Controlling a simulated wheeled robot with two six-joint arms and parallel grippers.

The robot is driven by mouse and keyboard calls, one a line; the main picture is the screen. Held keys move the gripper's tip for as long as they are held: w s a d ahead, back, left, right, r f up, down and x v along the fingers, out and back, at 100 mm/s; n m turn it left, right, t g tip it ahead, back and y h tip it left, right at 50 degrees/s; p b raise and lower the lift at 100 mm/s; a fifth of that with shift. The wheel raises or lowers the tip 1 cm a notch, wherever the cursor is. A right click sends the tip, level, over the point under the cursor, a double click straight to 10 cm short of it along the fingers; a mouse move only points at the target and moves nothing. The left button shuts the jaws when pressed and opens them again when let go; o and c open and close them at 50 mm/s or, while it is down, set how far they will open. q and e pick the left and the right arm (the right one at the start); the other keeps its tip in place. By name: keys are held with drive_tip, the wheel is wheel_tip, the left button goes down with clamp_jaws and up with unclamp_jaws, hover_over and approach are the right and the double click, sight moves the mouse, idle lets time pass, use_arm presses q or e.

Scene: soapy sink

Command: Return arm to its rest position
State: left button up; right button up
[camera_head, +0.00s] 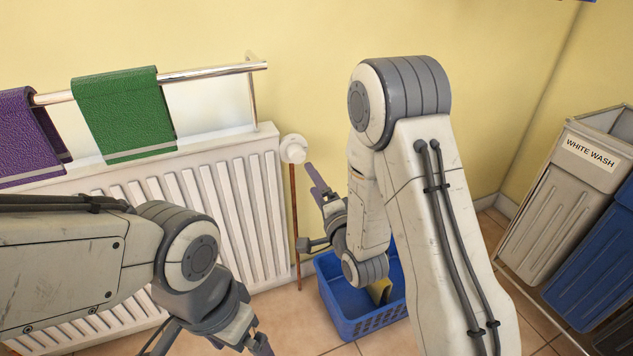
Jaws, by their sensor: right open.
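My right arm (430,200) rises from the bottom edge, bends at a grey joint and folds down over a blue basket. My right gripper (306,208) is open and empty, in front of the wall between the radiator and the arm, above the basket's left side. My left arm (70,265) comes in from the left, in front of the radiator. My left gripper (215,340) points down at the bottom edge, and its fingertips are cut off or hidden, so its jaw state is unclear.
The blue basket (345,327) stands on the tiled floor, with something yellow (380,291) in it. A white radiator (235,185) carries a rail with a green towel (122,112) and a purple towel (22,135). A "WHITE WASH" bin (560,200) and a blue bin (590,265) stand right.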

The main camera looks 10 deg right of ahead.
drive_tip(key=s+a+f+n+g, duration=0.3)
drive_tip(key=s+a+n+g, duration=0.7)
drive_tip(key=n, duration=0.1)
drive_tip(key=s+d+r+n+g+h, duration=0.1)
drive_tip(key=s+n+g, duration=0.35)
drive_tip(key=s, duration=0.65)
drive_tip(key=s+d+r+n+g+h, duration=0.15)
drive_tip(key=s+n+g, duration=0.35)
drive_tip(key=s, duration=0.6)
wheel_tip(320, 180, up, 34)
drive_tip(key=t+p, duration=0.1)
drive_tip(key=p, duration=3.3)
